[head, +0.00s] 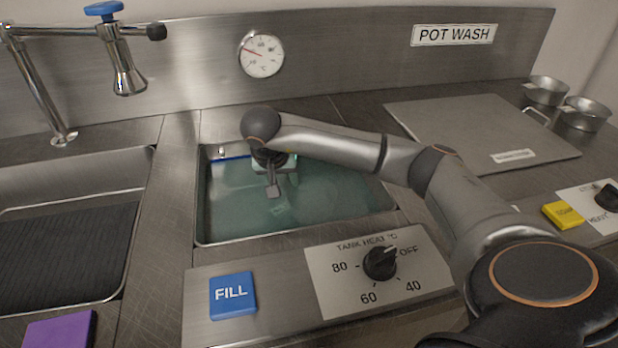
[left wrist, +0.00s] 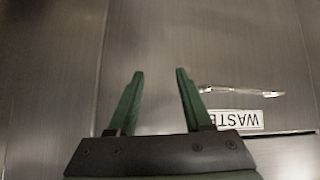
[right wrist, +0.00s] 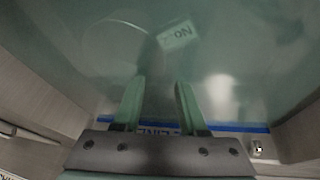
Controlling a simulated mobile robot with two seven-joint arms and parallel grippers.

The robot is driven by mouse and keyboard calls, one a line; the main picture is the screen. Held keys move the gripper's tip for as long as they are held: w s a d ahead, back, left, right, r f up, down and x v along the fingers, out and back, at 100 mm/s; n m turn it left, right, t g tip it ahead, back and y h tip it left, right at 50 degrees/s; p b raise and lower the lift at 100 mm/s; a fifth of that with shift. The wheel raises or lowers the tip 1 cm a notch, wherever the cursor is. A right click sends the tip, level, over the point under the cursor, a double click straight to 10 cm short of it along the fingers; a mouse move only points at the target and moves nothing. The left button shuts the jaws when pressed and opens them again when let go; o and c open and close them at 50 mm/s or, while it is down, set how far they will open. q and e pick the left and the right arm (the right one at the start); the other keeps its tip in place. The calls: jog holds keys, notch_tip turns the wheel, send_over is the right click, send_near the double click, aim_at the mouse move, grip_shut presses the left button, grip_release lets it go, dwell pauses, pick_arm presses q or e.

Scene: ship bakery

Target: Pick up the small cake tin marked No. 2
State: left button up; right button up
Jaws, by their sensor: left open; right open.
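In the right wrist view a round tin (right wrist: 112,48) shows dimly under the cloudy green water, with a pale label (right wrist: 178,35) beside its rim. The label reads "No" upside down; its number is too blurred to read. My right gripper (right wrist: 160,85) is open and empty, with the tin beyond its fingertips. In the head view the right gripper (head: 273,190) points down over the water tank (head: 330,205); I cannot tell whether its tips touch the water. My left gripper (left wrist: 160,72) is open and empty before a metal front.
A blue line (right wrist: 240,128) runs along the tank wall. Left of the tank is a sink (head: 65,250), and right is a flat lid (head: 470,130). Two metal pans (head: 585,113) stand at far right. A heat knob (head: 380,262) and FILL button (head: 232,294) sit in front.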

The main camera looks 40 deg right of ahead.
aim_at(287, 194)
jog(key=x, duration=0.5)
jog(key=shift+a+f, duration=0.1)
jog(key=shift+f, duration=0.35)
grip_shut()
dwell(1.1)
